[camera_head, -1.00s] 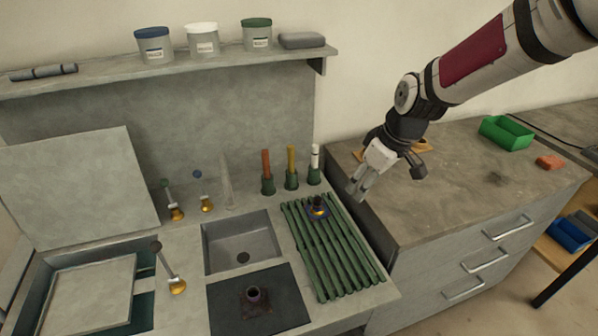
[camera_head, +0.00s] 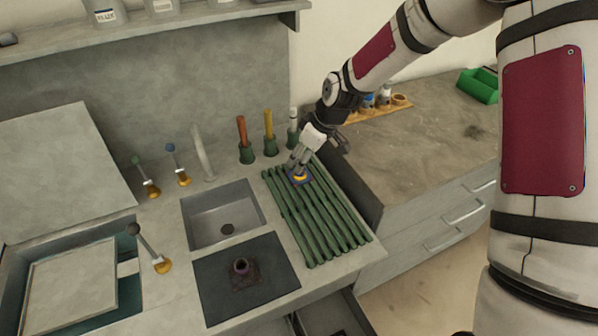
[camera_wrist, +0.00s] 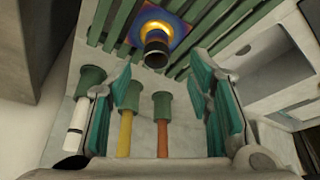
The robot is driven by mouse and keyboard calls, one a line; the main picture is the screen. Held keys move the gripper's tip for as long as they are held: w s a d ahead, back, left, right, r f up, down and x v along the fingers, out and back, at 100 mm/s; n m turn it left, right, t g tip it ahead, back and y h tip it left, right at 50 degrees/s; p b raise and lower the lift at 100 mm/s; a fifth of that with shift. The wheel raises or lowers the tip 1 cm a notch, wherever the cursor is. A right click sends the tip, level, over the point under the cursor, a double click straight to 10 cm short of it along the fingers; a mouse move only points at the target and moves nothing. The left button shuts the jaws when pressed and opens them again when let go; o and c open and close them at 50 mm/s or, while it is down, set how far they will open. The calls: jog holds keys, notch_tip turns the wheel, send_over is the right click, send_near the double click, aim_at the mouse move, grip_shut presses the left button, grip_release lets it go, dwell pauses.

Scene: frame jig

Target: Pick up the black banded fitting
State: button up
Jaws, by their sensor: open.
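The black banded fitting (camera_head: 299,178) stands on the green slatted rack (camera_head: 325,225), near its back end. Its yellow and blue flanged base shows, while my fingers partly cover its dark top in the head view. In the wrist view the fitting (camera_wrist: 156,42) shows its dark neck with a lighter band, above a yellow ring and a blue plate. My gripper (camera_head: 298,163) is open and empty, close over the fitting. In the wrist view its teal-padded fingers (camera_wrist: 163,85) are spread wide, and the fitting's neck lies beyond them, between their lines.
Colored-handled tools in green holders (camera_head: 269,146) stand just behind the rack, close to my fingers. A sink (camera_head: 222,215) lies to the left. Another dark fitting (camera_head: 241,268) sits on a dark mat (camera_head: 275,272). The shelf (camera_head: 200,30) overhangs the back.

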aim_at(305, 177)
jog(key=x, duration=0.5)
jog(key=shift+d, duration=0.25)
jog(key=shift+c, duration=0.6)
grip_shut()
